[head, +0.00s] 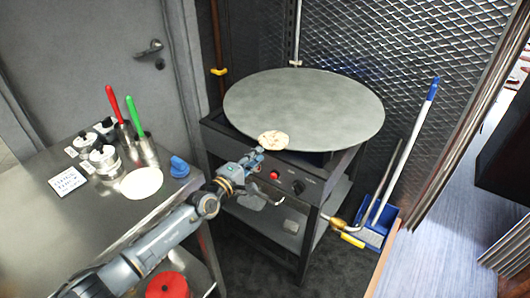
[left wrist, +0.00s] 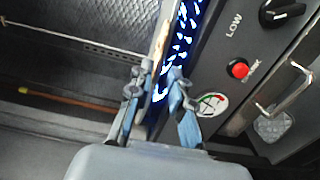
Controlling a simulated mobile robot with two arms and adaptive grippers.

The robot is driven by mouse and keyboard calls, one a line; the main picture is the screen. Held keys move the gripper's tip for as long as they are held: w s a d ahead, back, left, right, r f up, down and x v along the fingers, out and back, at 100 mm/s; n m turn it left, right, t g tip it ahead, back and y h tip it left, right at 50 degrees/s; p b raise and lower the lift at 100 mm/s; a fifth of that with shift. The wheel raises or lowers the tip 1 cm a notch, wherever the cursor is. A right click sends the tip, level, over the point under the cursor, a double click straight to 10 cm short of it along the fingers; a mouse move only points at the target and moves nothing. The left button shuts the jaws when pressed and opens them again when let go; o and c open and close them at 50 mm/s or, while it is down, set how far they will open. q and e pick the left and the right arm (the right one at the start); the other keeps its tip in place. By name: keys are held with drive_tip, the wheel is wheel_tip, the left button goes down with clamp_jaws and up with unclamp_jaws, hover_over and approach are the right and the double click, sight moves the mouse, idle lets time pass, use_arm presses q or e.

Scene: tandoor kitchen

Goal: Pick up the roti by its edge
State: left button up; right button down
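The roti (head: 273,140) is a pale, brown-flecked round at the front edge of the big round griddle (head: 320,105). My left gripper (head: 255,158) is at its near edge in the head view. In the left wrist view the gripper (left wrist: 158,75) has its two fingers apart, with a thin tan edge (left wrist: 161,38) running between them. I cannot tell whether that edge is roti or griddle rim, or whether the fingers touch it. My right gripper is not in view.
Below the griddle is a black stove front with a red button (head: 274,175) and knob (head: 298,187). A steel table (head: 90,225) at left holds pots, red and green handled tools and a pale disc (head: 142,183). A blue dustpan (head: 377,228) stands right.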

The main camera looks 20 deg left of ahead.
use_arm(q)
drive_tip(key=shift+b+x, duration=0.6)
drive_tip(key=shift+x, duration=1.35)
drive_tip(key=shift+c, duration=0.4)
clamp_jaws()
drive_tip(key=shift+r, duration=0.1)
wheel_tip(320, 180, up, 3)
drive_tip(key=p, duration=0.3)
drive_tip(key=shift+f, duration=0.2)
drive_tip(key=shift+s+f, duration=0.1)
drive_tip(key=shift+f, duration=0.05)
drive_tip(key=p, duration=0.9)
approach(263, 144)
drive_tip(key=s+r, duration=0.6)
drive_tip(key=r, duration=0.1)
drive_tip(key=shift+s+a, duration=0.1)
drive_tip(key=shift+a, duration=0.25)
